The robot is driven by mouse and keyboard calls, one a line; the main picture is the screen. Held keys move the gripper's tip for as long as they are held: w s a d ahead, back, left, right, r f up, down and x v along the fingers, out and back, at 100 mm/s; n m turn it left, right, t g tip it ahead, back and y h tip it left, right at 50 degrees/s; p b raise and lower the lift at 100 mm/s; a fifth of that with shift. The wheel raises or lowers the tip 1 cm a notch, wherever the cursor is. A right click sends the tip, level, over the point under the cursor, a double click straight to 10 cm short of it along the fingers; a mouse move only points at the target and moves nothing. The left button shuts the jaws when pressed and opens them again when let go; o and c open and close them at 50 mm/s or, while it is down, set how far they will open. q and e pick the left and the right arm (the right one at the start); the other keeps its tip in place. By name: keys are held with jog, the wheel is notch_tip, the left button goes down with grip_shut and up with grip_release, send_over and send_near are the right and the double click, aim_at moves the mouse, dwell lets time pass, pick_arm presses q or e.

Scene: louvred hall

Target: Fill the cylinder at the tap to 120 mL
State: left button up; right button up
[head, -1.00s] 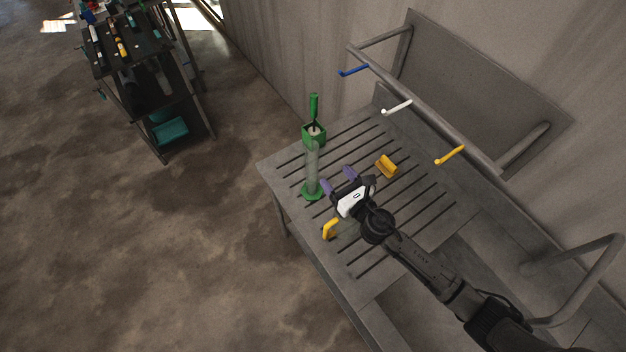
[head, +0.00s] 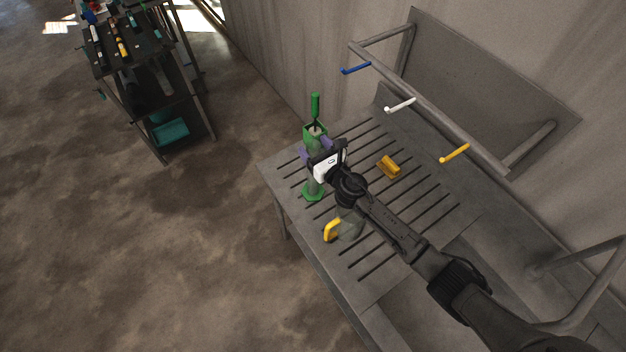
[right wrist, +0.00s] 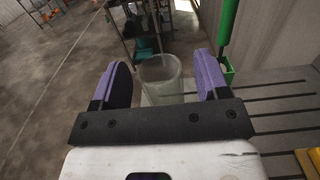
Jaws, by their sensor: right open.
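A tall clear measuring cylinder (head: 314,179) with a green foot stands upright on the slatted bench. My right gripper (head: 316,149) is at its upper part, with purple fingertips on either side. In the right wrist view the open rim of the cylinder (right wrist: 160,72) lies between the spread fingers, with gaps beside it. The gripper is open. Blue (head: 355,69), white (head: 400,104) and yellow (head: 454,153) tap-like fittings stick out from the pipe at the back. I cannot make out any liquid or markings in the cylinder. My left gripper is not in view.
A green-handled tool (head: 315,104) stands in a green holder just behind the cylinder. A clear jug with a yellow handle (head: 332,230) stands near the front edge, below my right arm. A yellow block-like item (head: 388,167) lies on the slats. A dark shelf rack (head: 130,55) stands far left.

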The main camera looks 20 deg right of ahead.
jog(key=shift+w+a, duration=0.15)
jog(key=shift+w, duration=0.3)
jog(key=shift+c, duration=0.2)
jog(key=c, duration=1.2)
